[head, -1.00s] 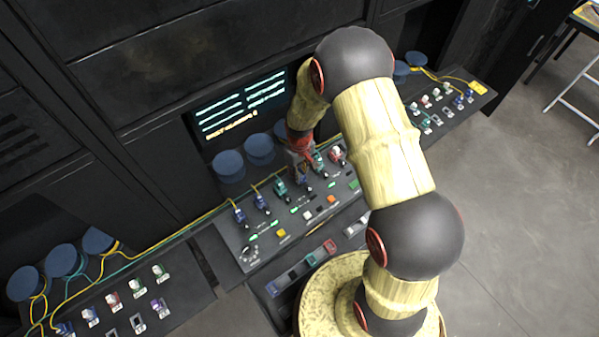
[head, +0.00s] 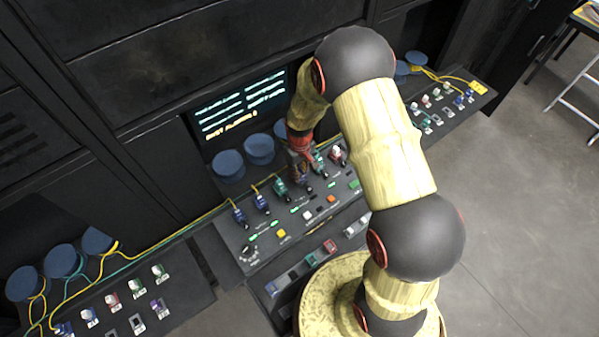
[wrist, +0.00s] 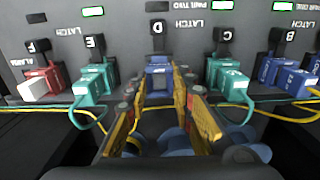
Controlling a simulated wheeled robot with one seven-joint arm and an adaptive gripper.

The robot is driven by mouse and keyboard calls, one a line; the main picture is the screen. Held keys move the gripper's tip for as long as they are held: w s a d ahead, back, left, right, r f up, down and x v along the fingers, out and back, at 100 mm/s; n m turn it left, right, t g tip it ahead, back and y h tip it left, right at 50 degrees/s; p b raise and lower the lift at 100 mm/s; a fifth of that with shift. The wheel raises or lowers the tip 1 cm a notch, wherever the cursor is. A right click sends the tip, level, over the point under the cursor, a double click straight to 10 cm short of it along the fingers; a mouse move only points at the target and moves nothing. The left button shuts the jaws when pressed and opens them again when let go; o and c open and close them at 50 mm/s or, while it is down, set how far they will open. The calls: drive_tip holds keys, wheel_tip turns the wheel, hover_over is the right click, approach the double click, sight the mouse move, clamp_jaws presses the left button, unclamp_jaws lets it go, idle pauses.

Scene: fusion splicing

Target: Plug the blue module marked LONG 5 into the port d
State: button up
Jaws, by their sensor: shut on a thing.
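The blue module (wrist: 159,76) is between my gripper's fingers in the wrist view, in line with port D (wrist: 158,56). Its LONG 5 marking cannot be read. My gripper (wrist: 160,88) is shut on the module, its yellow-sided fingers on either side. The module's far end is at the port's face; how deep it sits cannot be told. A black latch lever (wrist: 157,28) stands above the port at the letter D. In the head view my gripper (head: 303,178) is low over the console and mostly hides the module.
Green modules sit at C (wrist: 229,80) and E (wrist: 91,84), close on both sides. A red and white module (wrist: 42,86) is at F, and blue modules (wrist: 294,80) are at the right. Yellow and green cables run beside the fingers. A lit screen (head: 240,105) stands behind the console.

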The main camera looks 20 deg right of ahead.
drive_tip(key=shift+f+b, duration=0.5)
drive_tip(key=shift+f, duration=0.05)
idle(0.5)
drive_tip(key=shift+s+f+b, duration=0.1)
drive_tip(key=shift+f+b, duration=0.25)
drive_tip(key=shift+s+f+b, duration=0.15)
drive_tip(key=shift+f+b, duration=0.15)
idle(0.3)
drive_tip(key=shift+r+p, duration=0.3)
drive_tip(key=shift+r, duration=0.15)
drive_tip(key=shift+w+r+p, duration=0.25)
drive_tip(key=shift+r+p, duration=0.05)
drive_tip(key=shift+r, duration=0.3)
idle(0.8)
